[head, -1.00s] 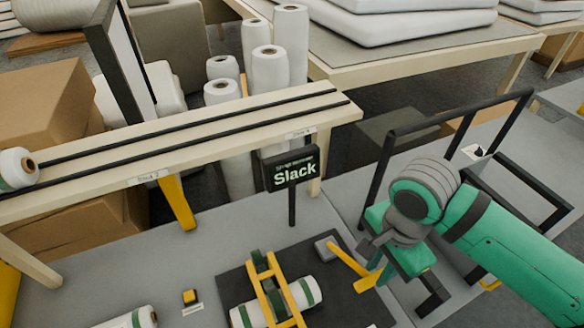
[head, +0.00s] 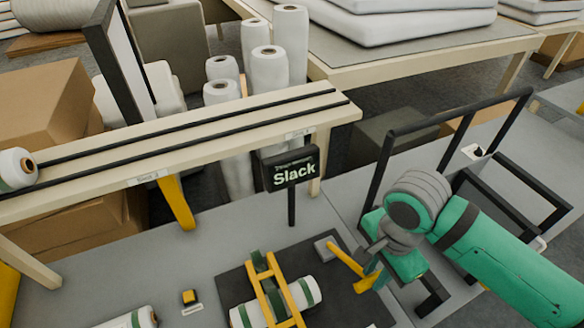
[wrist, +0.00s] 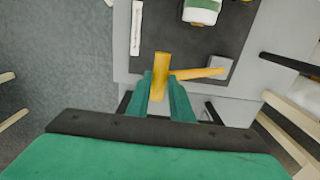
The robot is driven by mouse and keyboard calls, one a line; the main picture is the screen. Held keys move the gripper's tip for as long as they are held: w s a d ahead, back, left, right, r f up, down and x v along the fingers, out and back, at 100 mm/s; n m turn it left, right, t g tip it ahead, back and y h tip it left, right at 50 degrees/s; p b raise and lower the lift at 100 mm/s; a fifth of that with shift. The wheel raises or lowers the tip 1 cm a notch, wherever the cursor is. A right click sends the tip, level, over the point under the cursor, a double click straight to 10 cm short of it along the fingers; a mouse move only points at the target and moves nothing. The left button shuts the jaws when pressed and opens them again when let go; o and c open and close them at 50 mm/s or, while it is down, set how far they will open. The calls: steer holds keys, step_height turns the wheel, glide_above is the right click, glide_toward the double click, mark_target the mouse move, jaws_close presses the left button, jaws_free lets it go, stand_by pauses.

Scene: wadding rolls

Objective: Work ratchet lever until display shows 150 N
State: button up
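The ratchet lever (head: 346,264) is a yellow bar on a grey block (head: 325,248), with a yellow crossbar handle (head: 368,279) at its near end. My gripper (head: 377,271) is at this handle. In the wrist view, my gripper (wrist: 161,76) has its two green fingers on either side of the handle (wrist: 160,80). The fingers look open, with narrow gaps to the handle; contact is hard to judge. The display (head: 291,169) is a black sign on a post and reads "Slack"; its smaller top line is not legible.
A white roll with green bands (head: 306,292) lies under a yellow frame (head: 266,279) on the dark mat (head: 234,283), left of the lever. A black tube frame (head: 384,160) stands behind my arm. A wooden shelf (head: 110,172) spans the back left.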

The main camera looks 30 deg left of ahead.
step_height(320, 180, down, 7)
steer(key=s+d, duration=0.2)
steer(key=shift+d+f, duration=0.15)
steer(key=shift+d, duration=0.15)
stand_by(1.0)
steer(key=shift+w+a+r, duration=0.35)
steer(key=shift+a+r, duration=0.1)
steer(key=shift+r, duration=1.2)
steer(key=shift+w+a+r, duration=0.3)
steer(key=shift+a+r, duration=0.15)
steer(key=shift+r, duration=1.15)
steer(key=shift+w+a+r, duration=0.35)
steer(key=shift+a+r, duration=0.1)
steer(key=shift+r, duration=1.2)
steer(key=shift+s+d, duration=0.1)
steer(key=shift+s, duration=0.05)
steer(key=shift+f, duration=0.1)
